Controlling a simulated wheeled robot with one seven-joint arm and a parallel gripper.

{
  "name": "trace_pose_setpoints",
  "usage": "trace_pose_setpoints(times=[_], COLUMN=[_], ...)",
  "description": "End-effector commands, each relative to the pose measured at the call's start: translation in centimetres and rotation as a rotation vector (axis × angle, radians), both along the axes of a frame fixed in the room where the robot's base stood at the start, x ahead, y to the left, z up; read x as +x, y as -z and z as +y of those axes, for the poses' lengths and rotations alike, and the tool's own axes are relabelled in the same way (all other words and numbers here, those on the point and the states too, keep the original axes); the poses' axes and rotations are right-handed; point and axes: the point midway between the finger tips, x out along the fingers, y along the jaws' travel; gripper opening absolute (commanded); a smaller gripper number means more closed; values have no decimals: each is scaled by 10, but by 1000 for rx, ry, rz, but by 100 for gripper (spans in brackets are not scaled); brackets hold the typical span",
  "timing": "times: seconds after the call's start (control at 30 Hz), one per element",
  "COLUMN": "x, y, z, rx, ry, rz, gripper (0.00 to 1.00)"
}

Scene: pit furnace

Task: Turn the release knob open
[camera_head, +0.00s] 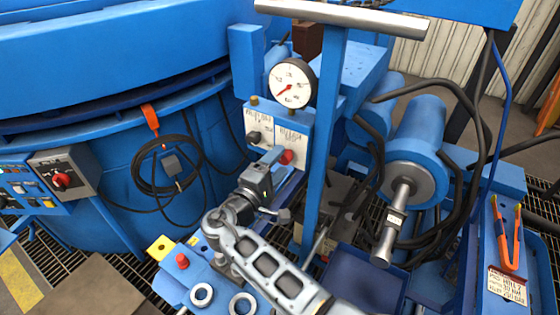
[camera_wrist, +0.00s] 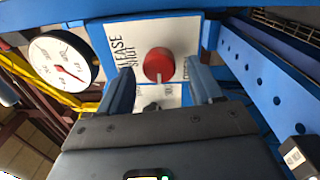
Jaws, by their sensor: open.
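The release knob is the round red knob (camera_wrist: 158,64) on a white label plate, between my two fingers in the wrist view. The red knob also shows in the head view (camera_head: 287,157), at the lower right of the small blue panel. "RELEASE" and "SHUT" are printed left of it; the right-hand lettering is partly hidden by a finger. My gripper (camera_wrist: 161,72) is open, with one finger on each side of the knob and visible gaps to it. In the head view, my gripper (camera_head: 274,162) is close to the panel; its fingertips are hard to make out.
A black knob (camera_head: 254,137) sits beside the red one on the panel. A round pressure gauge (camera_head: 293,83) stands above, and a blue upright post (camera_head: 324,140) is close right of my gripper. A looped black cable (camera_head: 165,170) hangs on the furnace wall at left.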

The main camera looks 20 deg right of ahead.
Motion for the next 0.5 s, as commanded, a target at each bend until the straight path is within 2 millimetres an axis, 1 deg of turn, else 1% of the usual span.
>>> trace_pose_setpoints(times=[0.03,0.2,0.33,0.5], x=[-6,-22,-31,-36], y=[2,2,3,3], z=[8,32,44,50], rx=[0,0,0,0], ry=[-4,-6,-4,-2], rz=[0,1,0,2], gripper=[65,65,65,65])
